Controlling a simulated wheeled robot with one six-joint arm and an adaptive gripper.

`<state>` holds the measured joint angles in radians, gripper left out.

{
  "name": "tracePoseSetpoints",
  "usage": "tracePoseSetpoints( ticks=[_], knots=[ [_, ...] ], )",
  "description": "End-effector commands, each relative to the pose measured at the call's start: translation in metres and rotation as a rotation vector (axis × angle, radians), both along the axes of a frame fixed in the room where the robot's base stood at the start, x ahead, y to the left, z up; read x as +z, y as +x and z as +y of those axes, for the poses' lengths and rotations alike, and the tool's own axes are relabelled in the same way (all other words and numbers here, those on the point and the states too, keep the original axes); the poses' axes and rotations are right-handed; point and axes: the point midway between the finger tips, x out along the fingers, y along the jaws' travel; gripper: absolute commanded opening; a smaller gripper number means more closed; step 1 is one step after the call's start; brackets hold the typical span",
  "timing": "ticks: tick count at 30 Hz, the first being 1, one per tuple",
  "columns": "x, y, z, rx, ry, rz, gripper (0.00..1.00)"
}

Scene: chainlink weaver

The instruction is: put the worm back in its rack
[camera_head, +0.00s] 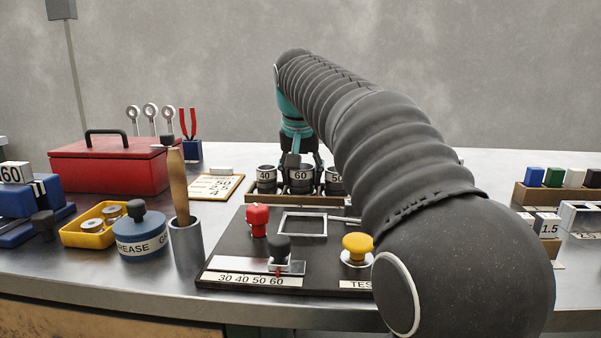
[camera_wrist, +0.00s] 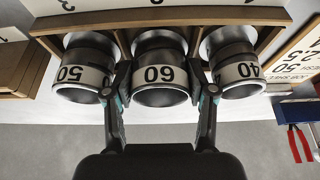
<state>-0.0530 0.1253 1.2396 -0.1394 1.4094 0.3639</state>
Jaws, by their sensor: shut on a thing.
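The worm marked 60 (camera_head: 300,175) is a dark metal cylinder with a white number band, in the middle place of the wooden rack (camera_wrist: 105,21). It also shows in the wrist view (camera_wrist: 160,75), upside down. My gripper (camera_wrist: 162,88) is shut on it, one finger on each side. I cannot tell whether the 60 worm rests on the rack's floor.
In front of the rack is a dark panel (camera_head: 235,246) with a red knob (camera_head: 257,219), a black slider knob (camera_head: 278,248) and a yellow button (camera_head: 357,246). A red toolbox (camera_head: 110,167), grease pot (camera_head: 139,235) and brush cup (camera_head: 186,245) stand left. My arm hides much of the right side.

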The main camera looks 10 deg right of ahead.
Motion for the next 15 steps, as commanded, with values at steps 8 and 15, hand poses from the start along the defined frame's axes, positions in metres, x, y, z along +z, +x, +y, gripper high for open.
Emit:
tracePoseSetpoints(
  ticks=[8, 15],
  knots=[
    [0.0006, 0.0006, -0.0003, 0.0, -0.001, -0.003, 0.09],
    [0.0006, 0.0006, -0.0002, 0.0, -0.001, -0.003, 0.83]
  ],
)
